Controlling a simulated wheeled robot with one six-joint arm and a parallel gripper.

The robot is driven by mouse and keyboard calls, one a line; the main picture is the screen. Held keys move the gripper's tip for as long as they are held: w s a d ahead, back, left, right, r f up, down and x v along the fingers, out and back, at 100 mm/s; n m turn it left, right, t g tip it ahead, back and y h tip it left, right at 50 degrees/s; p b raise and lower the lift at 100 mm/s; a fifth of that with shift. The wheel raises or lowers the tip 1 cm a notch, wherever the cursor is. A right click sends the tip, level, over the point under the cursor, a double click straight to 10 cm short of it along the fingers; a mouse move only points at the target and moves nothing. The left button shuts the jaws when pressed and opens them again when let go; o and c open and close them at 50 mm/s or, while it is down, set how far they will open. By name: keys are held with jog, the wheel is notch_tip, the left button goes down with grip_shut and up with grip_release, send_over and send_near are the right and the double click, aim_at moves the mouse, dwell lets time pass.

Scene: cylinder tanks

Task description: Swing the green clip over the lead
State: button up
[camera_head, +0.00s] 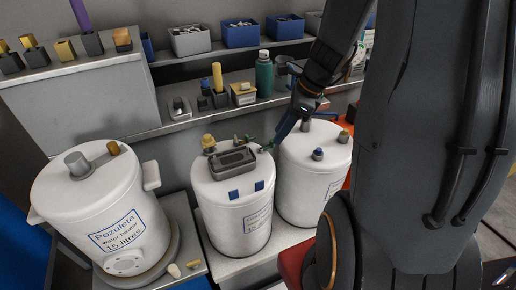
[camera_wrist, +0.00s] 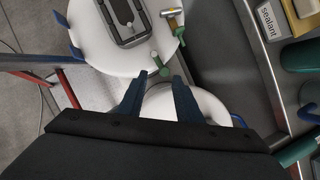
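The middle white tank (camera_head: 233,205) has a grey recessed fitting on its lid and small green parts (camera_head: 248,140) near the lid's back right edge. In the wrist view, a small green piece with a pale end (camera_wrist: 163,66) stands at the lid's rim, and a green and brass piece (camera_wrist: 176,26) sits farther along. I cannot tell for sure which is the green clip. I cannot make out the lead. My gripper (camera_wrist: 159,78) is open and empty, its blue fingers just short of the nearer green piece. In the head view my gripper (camera_head: 271,146) is above the lid's right edge.
A white tank labelled Pozuleta (camera_head: 112,215) stands left, and another white tank (camera_head: 316,165) stands close on the right.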

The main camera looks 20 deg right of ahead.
jog(key=w+v, duration=0.1)
jog(key=v, duration=0.3)
jog(key=s+a+n+h+p, duration=0.1)
jog(key=s+a+n, duration=0.2)
jog(key=n, duration=0.5)
jog(key=s+a+r+n+h+p, duration=0.1)
jog(key=s+a+n, duration=0.2)
jog(key=a+n, duration=0.2)
jog(key=s+a+n+g+h+p, duration=0.1)
jog(key=s+a+n, duration=0.2)
jog(key=n, duration=0.8)
jog(key=shift+s+a+r+n+h, duration=0.2)
jog(key=shift+a+r+n+h, duration=0.15)
jog(key=shift+a, duration=0.55)
jog(key=shift+f, duration=0.1)
